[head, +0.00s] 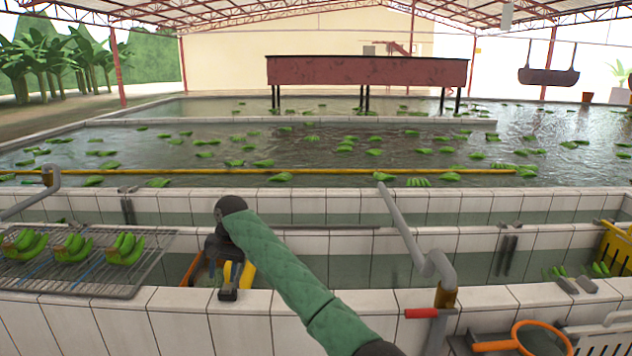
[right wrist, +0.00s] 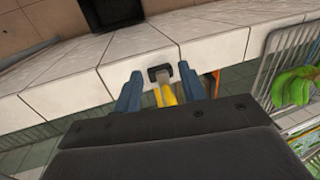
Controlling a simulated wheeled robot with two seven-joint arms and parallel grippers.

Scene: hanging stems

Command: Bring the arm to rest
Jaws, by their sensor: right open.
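My right arm (head: 278,257), in a green quilted sleeve, reaches from the bottom right up to a black wrist joint. My right gripper (head: 222,250) hangs down from that joint at the tiled wall's edge. In the right wrist view its two blue-grey fingers (right wrist: 159,76) stand apart. A yellow handle (right wrist: 167,93) shows between them, with a gap on each side. A black bracket (right wrist: 159,73) is fixed at the wall edge just past the fingertips. What the yellow handle belongs to is mostly hidden. My left gripper is not in view.
A wire rack (head: 120,282) with several green banana bunches (head: 72,248) stands at the left. A grey bent pipe (head: 405,232) with a red handle (head: 420,313) rises right of my arm. An orange-rimmed net (head: 540,338) is bottom right. Water tanks lie beyond the tiled wall (head: 180,322).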

